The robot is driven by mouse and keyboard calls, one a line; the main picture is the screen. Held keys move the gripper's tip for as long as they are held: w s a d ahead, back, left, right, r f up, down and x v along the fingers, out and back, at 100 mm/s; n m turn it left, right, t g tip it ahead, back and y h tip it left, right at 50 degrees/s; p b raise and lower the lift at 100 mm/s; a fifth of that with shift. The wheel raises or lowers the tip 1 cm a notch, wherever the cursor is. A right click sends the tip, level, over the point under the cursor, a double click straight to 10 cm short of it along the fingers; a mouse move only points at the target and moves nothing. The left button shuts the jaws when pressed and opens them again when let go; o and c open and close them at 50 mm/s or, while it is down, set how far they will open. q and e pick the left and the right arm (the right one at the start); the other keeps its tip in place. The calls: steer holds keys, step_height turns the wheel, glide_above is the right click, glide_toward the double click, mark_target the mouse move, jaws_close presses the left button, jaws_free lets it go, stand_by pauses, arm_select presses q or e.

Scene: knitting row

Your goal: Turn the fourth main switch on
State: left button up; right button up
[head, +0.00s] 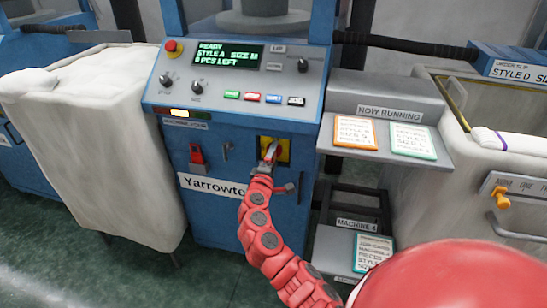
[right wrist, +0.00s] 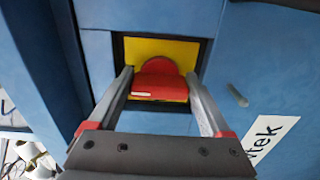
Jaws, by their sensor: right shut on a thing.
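The main switch shows in the right wrist view as a red knob (right wrist: 160,86) on a yellow plate (right wrist: 136,50), set in a recess of the blue machine front. In the head view the yellow plate (head: 284,148) is partly hidden by my gripper. My right gripper (head: 270,152) reaches the switch from the front. In the right wrist view its fingers (right wrist: 160,78) stand on either side of the red knob, shut on it. The knob looks wide, lying across the plate. My left gripper is not in view.
The machine's panel (head: 285,87) has a lit display (head: 228,54) reading READY and 0 pcs left. A red lever (head: 197,156) sits left of the switch. A shelf with cards (head: 355,132) stands right. A white fabric-covered bin (head: 110,130) stands left.

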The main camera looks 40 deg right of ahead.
steer(key=o, duration=1.2)
steer(key=shift+c, duration=0.2)
steer(key=v, duration=1.7)
steer(key=shift+s+p, duration=0.25)
steer(key=shift+p, duration=0.15)
steer(key=shift+w+a+f, duration=0.1)
steer(key=shift+a, duration=0.05)
